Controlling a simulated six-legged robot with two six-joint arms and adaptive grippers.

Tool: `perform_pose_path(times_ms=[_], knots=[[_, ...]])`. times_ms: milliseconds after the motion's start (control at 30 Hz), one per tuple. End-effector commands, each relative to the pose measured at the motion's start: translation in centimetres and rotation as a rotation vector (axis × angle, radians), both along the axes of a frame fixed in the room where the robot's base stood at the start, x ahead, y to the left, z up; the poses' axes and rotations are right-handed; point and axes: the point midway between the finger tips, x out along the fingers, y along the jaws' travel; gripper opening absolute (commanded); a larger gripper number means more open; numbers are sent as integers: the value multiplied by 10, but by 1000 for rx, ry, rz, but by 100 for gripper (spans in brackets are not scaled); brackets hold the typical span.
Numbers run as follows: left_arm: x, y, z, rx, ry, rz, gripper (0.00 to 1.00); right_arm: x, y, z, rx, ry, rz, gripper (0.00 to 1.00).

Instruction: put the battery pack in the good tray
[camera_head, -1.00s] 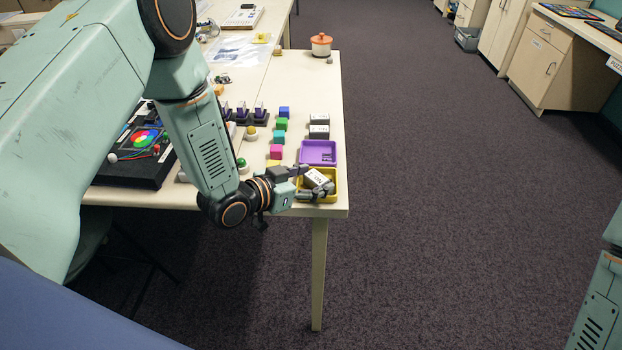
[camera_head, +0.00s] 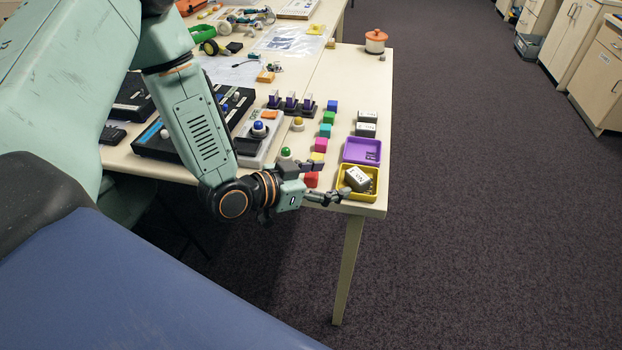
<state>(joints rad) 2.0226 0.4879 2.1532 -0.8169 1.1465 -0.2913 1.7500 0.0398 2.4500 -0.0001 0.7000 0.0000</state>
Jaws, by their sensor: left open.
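A grey block with a white label, which looks like the battery pack (camera_head: 357,179), sits tilted in the yellow tray (camera_head: 374,192) at the table's near right corner. The purple tray (camera_head: 375,143) is just behind it and looks empty, with a small label inside that I cannot read. My left gripper (camera_head: 330,185) is open at the left side of the yellow tray, its fingers close to the block. I cannot tell if a finger still touches it. My right gripper is out of view.
Two similar labelled blocks (camera_head: 366,123) stand behind the purple tray. A column of coloured cubes (camera_head: 326,131) and buttons on bases lie to the left. An orange-lidded pot (camera_head: 375,42) stands farther back. Open floor lies right of the table.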

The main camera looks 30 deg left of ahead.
Motion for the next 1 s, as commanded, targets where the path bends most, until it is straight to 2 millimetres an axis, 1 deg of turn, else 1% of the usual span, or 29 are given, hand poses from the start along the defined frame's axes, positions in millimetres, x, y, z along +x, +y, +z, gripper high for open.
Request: perform_pose_path(times_ms=[33,133,333,500,667,767,867,967,1000], knots=[[-5,5,4,-4,2,7,75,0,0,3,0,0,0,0],[-14,9,8,-4,2,6,75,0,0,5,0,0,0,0],[-28,17,14,-1,1,4,75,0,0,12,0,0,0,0],[-34,19,16,0,1,1,75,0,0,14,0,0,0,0],[-35,20,16,1,0,0,75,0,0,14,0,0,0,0],[-37,18,13,1,15,0,75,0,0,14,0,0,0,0],[-50,11,-7,4,113,9,75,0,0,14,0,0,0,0],[-81,0,-44,15,310,43,75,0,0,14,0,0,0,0],[-99,-3,-61,26,409,66,75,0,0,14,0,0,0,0]])
